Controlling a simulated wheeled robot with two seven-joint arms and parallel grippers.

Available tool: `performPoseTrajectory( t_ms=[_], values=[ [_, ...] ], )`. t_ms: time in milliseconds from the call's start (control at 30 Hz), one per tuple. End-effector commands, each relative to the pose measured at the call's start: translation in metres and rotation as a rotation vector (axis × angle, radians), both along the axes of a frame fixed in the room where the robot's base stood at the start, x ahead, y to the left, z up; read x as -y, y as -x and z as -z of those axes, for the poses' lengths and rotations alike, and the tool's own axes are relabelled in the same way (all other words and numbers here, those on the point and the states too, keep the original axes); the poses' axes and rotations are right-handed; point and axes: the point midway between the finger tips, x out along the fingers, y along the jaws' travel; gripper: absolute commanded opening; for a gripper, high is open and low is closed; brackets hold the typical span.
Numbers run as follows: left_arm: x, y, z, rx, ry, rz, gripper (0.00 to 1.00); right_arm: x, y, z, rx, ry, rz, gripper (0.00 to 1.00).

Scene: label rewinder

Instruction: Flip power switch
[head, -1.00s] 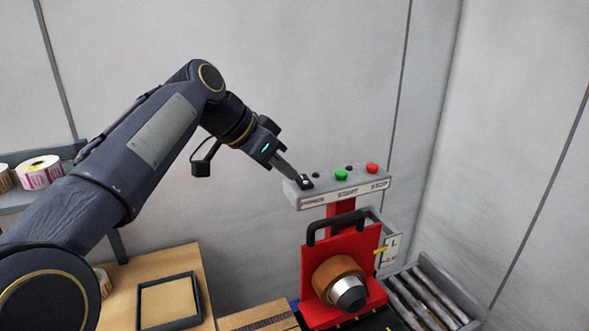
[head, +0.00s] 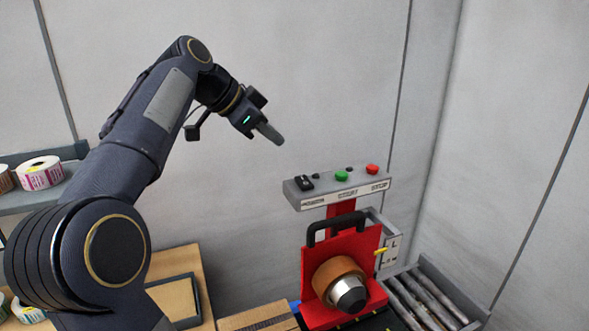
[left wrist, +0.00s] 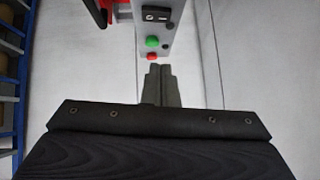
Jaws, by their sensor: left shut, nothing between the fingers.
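The black rocker power switch (head: 304,183) sits at the left end of the grey control box, above the "POWER" label. In the left wrist view the switch (left wrist: 156,15) shows at the top, with light markings on its face. My left gripper (head: 273,137) is shut and empty. It is up and to the left of the switch, clear of the box. Its closed fingertips show in the left wrist view (left wrist: 160,72). My right gripper is not in view.
The control box (head: 345,192) also carries a green start button (head: 341,176) and a red stop button (head: 372,169). Below stand a red machine plate (head: 345,245) with a roll and a roller conveyor (head: 425,292). A shelf with label rolls (head: 40,172) is at left.

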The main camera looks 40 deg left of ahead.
Motion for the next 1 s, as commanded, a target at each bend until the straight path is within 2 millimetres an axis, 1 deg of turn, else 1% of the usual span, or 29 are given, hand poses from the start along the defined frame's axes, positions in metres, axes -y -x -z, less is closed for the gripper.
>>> performPoseTrajectory(
  t_ms=[100, 367, 400, 500, 633, 800, 1000],
  values=[
    [0.007, -0.017, 0.018, -0.005, 0.004, 0.003, 0.00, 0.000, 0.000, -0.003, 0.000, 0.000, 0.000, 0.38],
    [0.021, -0.053, 0.056, -0.005, 0.004, 0.003, 0.00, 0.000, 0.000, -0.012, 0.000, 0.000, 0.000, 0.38],
    [0.018, -0.052, 0.064, -0.005, 0.003, -0.002, 0.00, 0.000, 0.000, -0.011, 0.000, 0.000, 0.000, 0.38],
    [0.016, -0.052, 0.078, -0.004, 0.003, -0.003, 0.00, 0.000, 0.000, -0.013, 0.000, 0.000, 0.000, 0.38],
    [0.015, -0.053, 0.089, -0.003, 0.002, -0.002, 0.00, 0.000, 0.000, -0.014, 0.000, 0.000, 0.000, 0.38],
    [0.015, -0.053, 0.094, 0.000, 0.000, 0.000, 0.00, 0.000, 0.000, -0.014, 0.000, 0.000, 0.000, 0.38],
    [0.015, -0.053, 0.094, 0.000, 0.001, -0.001, 0.00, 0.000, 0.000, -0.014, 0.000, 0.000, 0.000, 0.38]
  ],
)
